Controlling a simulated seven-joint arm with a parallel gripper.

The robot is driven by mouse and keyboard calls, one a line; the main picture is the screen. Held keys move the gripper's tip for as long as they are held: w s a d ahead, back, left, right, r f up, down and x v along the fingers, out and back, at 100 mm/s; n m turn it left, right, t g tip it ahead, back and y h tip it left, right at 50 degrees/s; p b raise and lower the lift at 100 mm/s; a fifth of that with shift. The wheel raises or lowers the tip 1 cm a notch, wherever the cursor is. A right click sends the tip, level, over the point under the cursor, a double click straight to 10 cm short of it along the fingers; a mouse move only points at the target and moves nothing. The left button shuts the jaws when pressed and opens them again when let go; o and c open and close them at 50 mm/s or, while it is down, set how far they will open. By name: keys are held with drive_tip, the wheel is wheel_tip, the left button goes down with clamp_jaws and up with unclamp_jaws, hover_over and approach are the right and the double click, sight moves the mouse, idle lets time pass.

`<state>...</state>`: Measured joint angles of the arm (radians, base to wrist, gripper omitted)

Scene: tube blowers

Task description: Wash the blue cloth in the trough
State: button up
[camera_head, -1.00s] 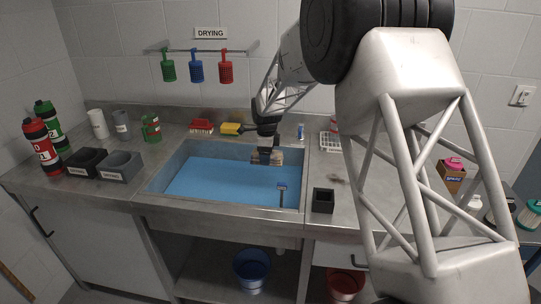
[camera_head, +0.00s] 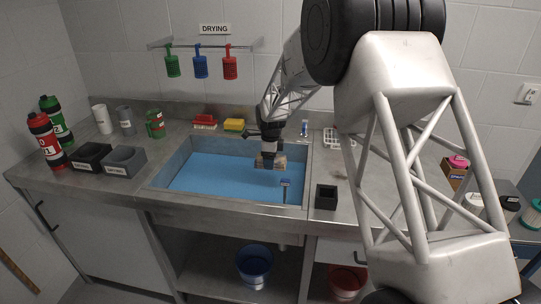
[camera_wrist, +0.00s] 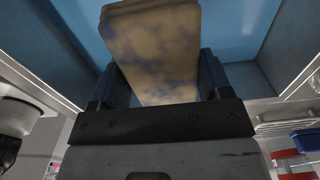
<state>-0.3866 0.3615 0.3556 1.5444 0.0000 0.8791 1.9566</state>
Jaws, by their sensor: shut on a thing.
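My gripper (camera_head: 268,156) is shut on a folded cloth (camera_head: 271,161), tan and brown with blue patches, at the back right inside the trough. In the wrist view the cloth (camera_wrist: 155,45) stands between my two dark fingers (camera_wrist: 158,85). The metal trough (camera_head: 165,178) is set in the counter and holds blue water (camera_head: 225,178). The cloth is low over the water; I cannot tell whether its lower edge is in it.
A black box (camera_head: 326,197) sits right of the trough. A red brush (camera_head: 205,121) and yellow sponge (camera_head: 234,124) lie behind it. Grey and black bins (camera_head: 123,161) stand left.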

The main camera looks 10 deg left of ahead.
sight(268, 196)
drive_tip(key=shift+f, duration=7.75)
drive_tip(key=shift+a, duration=0.6)
drive_tip(key=shift+d, duration=0.6)
drive_tip(key=shift+a, duration=0.6)
